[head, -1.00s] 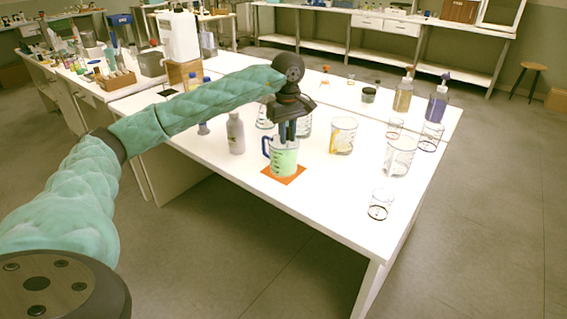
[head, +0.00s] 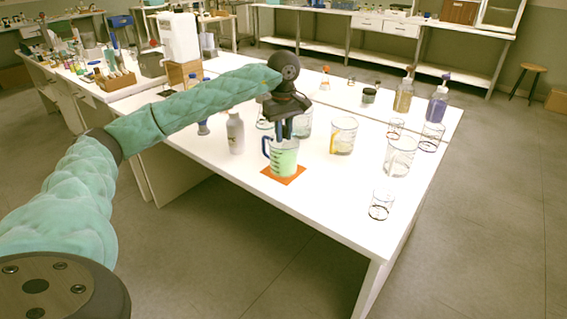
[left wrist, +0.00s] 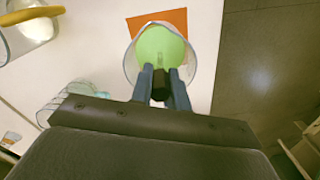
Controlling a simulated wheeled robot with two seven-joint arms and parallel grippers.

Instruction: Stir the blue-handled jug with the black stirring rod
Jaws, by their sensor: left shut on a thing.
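The blue-handled jug (head: 284,160) holds green liquid and stands upright on an orange mat (head: 296,179) near the table's front edge. It also shows in the left wrist view (left wrist: 150,42), with the liquid seen from above. My left gripper (head: 285,134) points down over the jug's mouth. In the left wrist view its two blue fingers (left wrist: 161,76) are shut on the black stirring rod (left wrist: 160,86). The rod's lower part reaches into the jug and shows faintly through the green liquid. My right gripper is not in view.
A grey bottle (head: 235,132) stands left of the jug. A yellow-handled jug (head: 343,136) and a clear beaker (head: 400,156) stand to the right. A small beaker (head: 381,205) is near the right edge. The front strip of table is clear.

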